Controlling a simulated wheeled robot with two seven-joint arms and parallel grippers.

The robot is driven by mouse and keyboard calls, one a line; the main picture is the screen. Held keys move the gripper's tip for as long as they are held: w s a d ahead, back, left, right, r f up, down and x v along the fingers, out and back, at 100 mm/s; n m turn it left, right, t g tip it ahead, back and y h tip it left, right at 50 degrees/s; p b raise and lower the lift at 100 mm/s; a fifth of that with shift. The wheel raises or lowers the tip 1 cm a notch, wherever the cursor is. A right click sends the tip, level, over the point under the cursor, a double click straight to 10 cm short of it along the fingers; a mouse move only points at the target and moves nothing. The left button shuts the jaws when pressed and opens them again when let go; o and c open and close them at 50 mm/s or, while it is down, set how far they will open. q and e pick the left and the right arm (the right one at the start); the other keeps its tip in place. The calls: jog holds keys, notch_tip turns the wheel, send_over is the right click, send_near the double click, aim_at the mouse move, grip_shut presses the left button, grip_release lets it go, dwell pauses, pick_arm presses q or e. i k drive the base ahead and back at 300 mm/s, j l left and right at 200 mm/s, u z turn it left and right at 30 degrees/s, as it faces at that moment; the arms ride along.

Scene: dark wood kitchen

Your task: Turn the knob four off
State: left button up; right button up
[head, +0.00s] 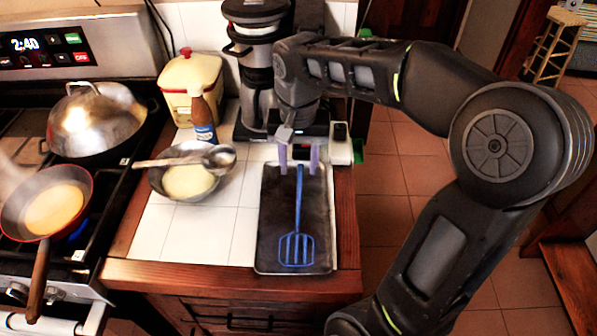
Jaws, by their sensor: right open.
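The stove (60,262) fills the left side. A silver knob (18,292) shows on its front panel, partly behind a pan handle; I cannot tell whether it is knob four. A blue, flame-like patch (80,231) shows beside the front pan. My right gripper (299,160) is open above the far end of a dark tray, with its two fingers pointing down near the handle of a blue spatula (298,225). It is well to the right of the stove and holds nothing that I can see. My left gripper is out of view.
A red-rimmed pan (50,208) and a wok (97,120) sit on the stove. A bowl (185,181) with a ladle, a brown bottle (203,118), a coffee maker (258,80) and the tray (275,255) stand on the counter. The front-left tiles are clear.

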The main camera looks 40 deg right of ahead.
aim_at(53, 293)
jog(key=k, duration=1)
